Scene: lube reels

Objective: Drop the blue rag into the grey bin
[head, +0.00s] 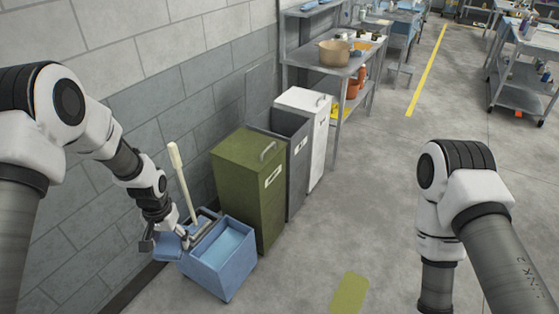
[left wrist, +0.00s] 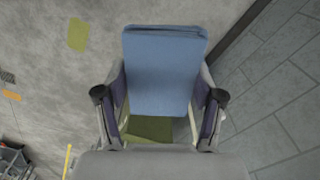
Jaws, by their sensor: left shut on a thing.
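My left gripper (head: 166,238) is low by the wall in the head view, at the left side of a blue mop bucket. It is shut on the blue rag (head: 168,250). In the left wrist view the rag (left wrist: 165,68) is a flat, folded-looking blue block between the two fingers. The grey bin (head: 296,168) stands between a green bin and a white bin, to the right of and beyond my left gripper. Its top looks open and dark; its inside is mostly hidden. My right gripper is out of view.
The blue mop bucket (head: 218,262) with a pale mop handle (head: 181,180) stands in front of the green bin (head: 248,190). The white bin (head: 308,118) stands beyond the grey one. A metal bench (head: 340,66) holds a pot.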

